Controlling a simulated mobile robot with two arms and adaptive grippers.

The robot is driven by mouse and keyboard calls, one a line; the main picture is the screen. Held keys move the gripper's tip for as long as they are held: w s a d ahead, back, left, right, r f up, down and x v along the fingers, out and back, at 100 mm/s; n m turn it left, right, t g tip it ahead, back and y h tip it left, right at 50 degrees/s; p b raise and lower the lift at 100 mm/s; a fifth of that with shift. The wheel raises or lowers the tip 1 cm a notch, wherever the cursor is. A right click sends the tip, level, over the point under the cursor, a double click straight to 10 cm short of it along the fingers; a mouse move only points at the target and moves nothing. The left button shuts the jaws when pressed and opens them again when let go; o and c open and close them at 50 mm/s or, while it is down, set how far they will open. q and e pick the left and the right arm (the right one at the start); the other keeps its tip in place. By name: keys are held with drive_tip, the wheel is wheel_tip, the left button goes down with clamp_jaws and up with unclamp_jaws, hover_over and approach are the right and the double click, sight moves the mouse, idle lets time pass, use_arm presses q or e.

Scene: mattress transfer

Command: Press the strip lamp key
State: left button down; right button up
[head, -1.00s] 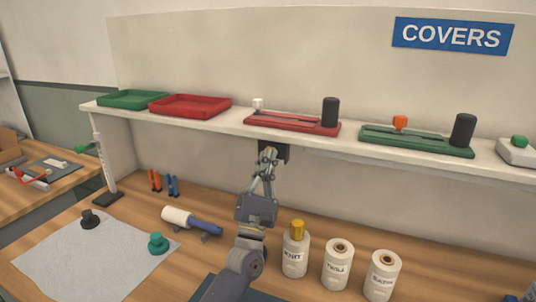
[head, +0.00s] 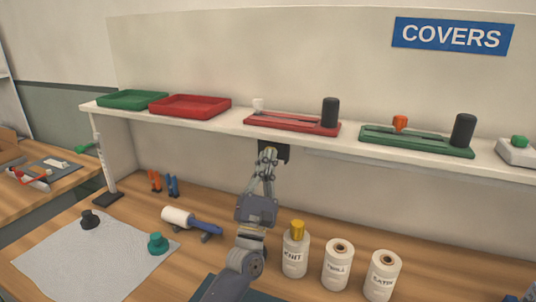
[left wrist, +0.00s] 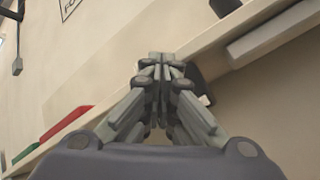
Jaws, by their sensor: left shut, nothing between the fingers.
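A small black box (head: 283,149), which seems to carry the strip lamp key, hangs under the front edge of the shelf. My left gripper (head: 268,151) is shut and empty, its fingertips up against or just in front of that box. The fingertips cover part of the box, so I cannot see the key itself or tell whether it is pressed. In the left wrist view the closed fingertips (left wrist: 160,58) overlap the dark box (left wrist: 198,88). A pale bar (left wrist: 275,35), perhaps the strip lamp, runs along the shelf's underside there. My right gripper is out of view.
The shelf (head: 215,119) holds green and red trays and two slotted stands with black cylinders. Below, on the wooden bench, are several labelled bottles (head: 338,268), a white roller (head: 178,217) and a grey cloth (head: 90,255). A COVERS sign (head: 452,36) is on the wall.

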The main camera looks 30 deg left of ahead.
use_arm(q)
drive_tip(key=shift+w+b, duration=0.3)
drive_tip(key=shift+w, duration=0.35)
idle(0.4)
drive_tip(key=shift+s, duration=0.65)
drive_tip(key=s+p, duration=0.1)
drive_tip(key=s, duration=0.5)
drive_tip(key=shift+d, duration=0.2)
